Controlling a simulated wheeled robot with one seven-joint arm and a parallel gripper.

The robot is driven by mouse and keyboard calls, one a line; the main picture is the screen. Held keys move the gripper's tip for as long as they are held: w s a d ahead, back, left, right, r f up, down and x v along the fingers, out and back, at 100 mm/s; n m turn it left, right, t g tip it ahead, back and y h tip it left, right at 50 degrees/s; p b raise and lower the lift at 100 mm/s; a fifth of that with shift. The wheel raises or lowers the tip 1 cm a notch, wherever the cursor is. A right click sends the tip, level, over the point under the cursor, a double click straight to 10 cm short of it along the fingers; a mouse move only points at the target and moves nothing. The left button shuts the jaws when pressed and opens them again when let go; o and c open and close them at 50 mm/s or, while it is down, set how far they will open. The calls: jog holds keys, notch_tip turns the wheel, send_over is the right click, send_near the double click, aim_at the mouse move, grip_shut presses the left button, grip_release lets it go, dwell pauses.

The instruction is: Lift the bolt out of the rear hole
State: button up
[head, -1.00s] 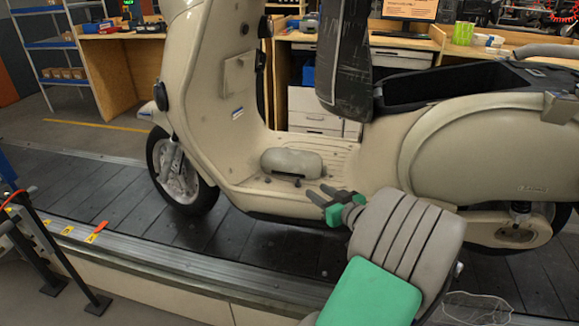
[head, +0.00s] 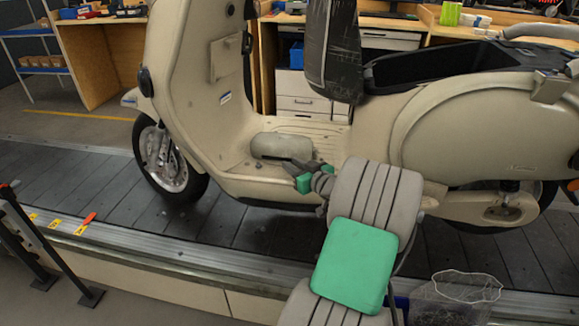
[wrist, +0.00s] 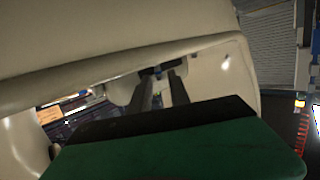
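The cream scooter (head: 400,150) stands on the slat conveyor. A grey rounded part (head: 268,145) lies on its floorboard. My gripper (head: 293,163), with dark fingers and a green body, is low at the floorboard, just right of and in front of this grey part. In the wrist view my gripper (wrist: 160,77) has its two fingers apart. A small dark piece (wrist: 151,71) shows by the fingertips; I cannot tell whether it is the bolt. The rear hole is not clearly visible, and my gripper covers part of the floorboard in the head view.
The black slat conveyor (head: 80,170) runs under the scooter. The leg shield (head: 200,90) rises to the left, and a dark wrapped seat part (head: 332,50) hangs above the floorboard. A workbench stands behind.

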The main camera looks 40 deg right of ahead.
grip_shut()
dwell(0.3)
